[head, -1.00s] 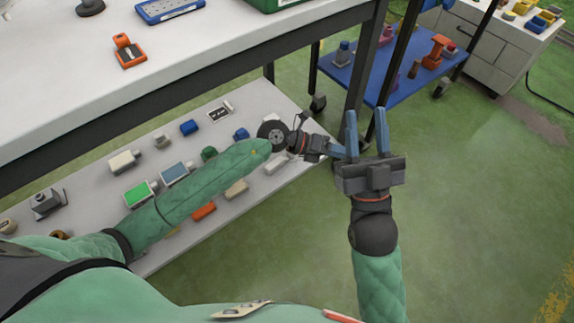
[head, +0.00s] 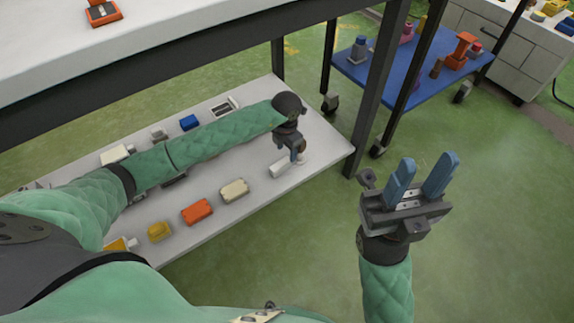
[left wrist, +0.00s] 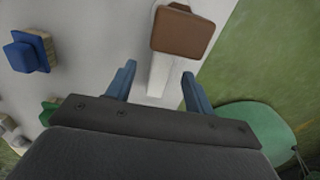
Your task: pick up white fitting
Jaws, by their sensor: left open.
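The white fitting (head: 279,170) lies on the lower shelf near its right end, just below my left gripper (head: 293,155). In the left wrist view a long white piece, apparently the fitting (left wrist: 160,72), lies between the two blue fingers of the left gripper (left wrist: 158,73). Those fingers are open, with a gap on either side of it.
The lower shelf (head: 310,155) also bears a cream block (head: 234,190), an orange block (head: 197,211), a yellow block (head: 159,231) and a blue block (head: 189,122). The upper table (head: 180,50) overhangs it. A dark table leg (head: 375,90) stands at the shelf's right end.

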